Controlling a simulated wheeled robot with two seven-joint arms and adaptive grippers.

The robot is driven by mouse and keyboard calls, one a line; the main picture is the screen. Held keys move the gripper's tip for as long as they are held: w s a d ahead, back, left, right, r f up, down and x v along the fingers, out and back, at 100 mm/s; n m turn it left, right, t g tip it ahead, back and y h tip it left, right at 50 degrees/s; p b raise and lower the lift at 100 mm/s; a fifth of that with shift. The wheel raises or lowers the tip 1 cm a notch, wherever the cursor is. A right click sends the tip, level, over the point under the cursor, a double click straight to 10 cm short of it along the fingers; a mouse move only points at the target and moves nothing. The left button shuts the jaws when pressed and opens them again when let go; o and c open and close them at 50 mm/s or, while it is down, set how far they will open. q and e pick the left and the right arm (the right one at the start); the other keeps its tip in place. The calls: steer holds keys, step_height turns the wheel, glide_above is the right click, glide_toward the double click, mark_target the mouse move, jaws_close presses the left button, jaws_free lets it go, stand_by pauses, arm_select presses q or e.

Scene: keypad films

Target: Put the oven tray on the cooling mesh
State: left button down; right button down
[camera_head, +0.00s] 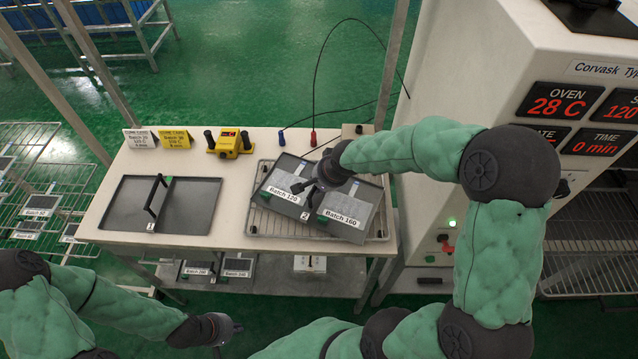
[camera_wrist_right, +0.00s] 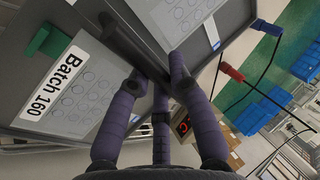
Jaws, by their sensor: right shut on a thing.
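The oven tray (camera_head: 335,222), dark grey and marked 2, holds two keypad films labelled Batch 120 (camera_head: 283,185) and Batch 160 (camera_head: 345,208). It is over the wire cooling mesh (camera_head: 262,222) at the table's right end, turned at an angle to it. I cannot tell whether it touches the mesh. My right gripper (camera_head: 308,188) is shut on the tray's dark handle bar, which also shows in the right wrist view (camera_wrist_right: 135,48). My left gripper (camera_head: 228,330) hangs in front of the table, away from the tray; its fingers are too small to judge.
A second, empty tray (camera_head: 190,205), marked 1, lies on the table's left. A yellow device (camera_head: 229,143), two cards (camera_head: 175,139) and cables stand along the back edge. The oven (camera_head: 560,70) rises at right, reading 28 C. A lower shelf (camera_head: 275,281) is under the table.

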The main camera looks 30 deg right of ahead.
steer(key=shift+f, duration=0.1)
steer(key=c, duration=1.1)
jaws_free()
steer(key=shift+c, duration=0.2)
steer(key=shift+r, duration=0.35)
steer(key=p+v, duration=0.3)
steer(key=v, duration=0.8)
steer(key=shift+s+r, duration=0.2)
